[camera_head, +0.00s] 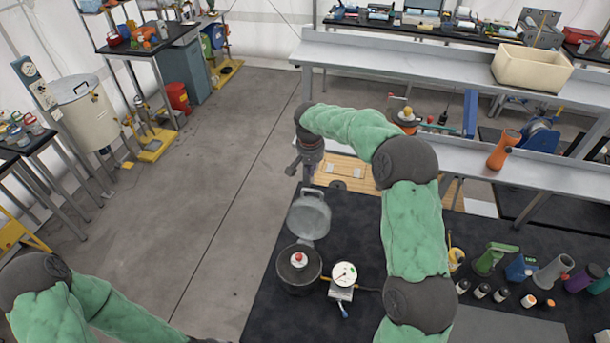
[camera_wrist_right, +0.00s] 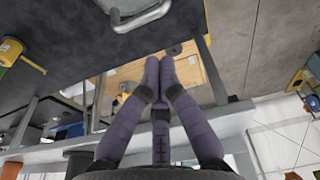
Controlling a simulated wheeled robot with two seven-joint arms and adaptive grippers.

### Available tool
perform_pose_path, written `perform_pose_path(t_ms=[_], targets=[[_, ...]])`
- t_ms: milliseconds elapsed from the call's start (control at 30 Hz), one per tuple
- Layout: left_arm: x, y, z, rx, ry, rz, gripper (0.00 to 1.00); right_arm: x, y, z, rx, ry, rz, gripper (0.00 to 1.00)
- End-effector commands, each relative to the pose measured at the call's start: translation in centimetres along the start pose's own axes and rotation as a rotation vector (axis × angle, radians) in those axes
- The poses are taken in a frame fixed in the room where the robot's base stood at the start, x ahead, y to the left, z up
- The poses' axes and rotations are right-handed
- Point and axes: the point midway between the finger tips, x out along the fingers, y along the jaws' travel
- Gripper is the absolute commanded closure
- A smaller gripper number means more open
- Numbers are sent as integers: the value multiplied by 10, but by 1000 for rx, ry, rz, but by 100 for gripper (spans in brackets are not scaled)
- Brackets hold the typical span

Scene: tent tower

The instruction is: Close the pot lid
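The dark pot (camera_head: 285,274) stands on the black table, with a red-topped round piece (camera_head: 299,260) showing at its mouth. Its grey lid (camera_head: 309,214) is swung up behind the pot, open and tilted back. In the right wrist view the purple fingers (camera_wrist_right: 160,70) point away from the camera, and a grey handle (camera_wrist_right: 142,16) shows at the top edge. My left arm enters at lower left; its gripper is out of view.
A white-dial gauge (camera_head: 343,275) stands just right of the pot. Several bottles and tools stand at the right of the black table (camera_head: 265,317). A grey bench (camera_head: 460,155) with an orange flask (camera_head: 502,150) lies behind. Open floor is at the left.

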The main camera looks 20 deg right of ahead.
Motion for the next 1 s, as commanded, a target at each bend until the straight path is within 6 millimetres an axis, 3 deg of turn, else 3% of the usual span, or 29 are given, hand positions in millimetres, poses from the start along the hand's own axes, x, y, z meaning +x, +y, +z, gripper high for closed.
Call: perform_pose_path(t_ms=[100, 267, 900, 1000], targets=[[-7, 2, 0, 0, 0, 0, 60, -8, 10, -15, 122, 13, 7, 100], [-8, 3, 1, 0, -1, 0, 60, -5, 14, -19, 173, 17, 10, 100], [-25, 9, 1, 0, -1, 0, 60, 92, 14, -20, 171, 16, 9, 100], [-29, 10, 1, 0, -1, 0, 60, 81, 13, -12, 168, 19, 8, 100]])
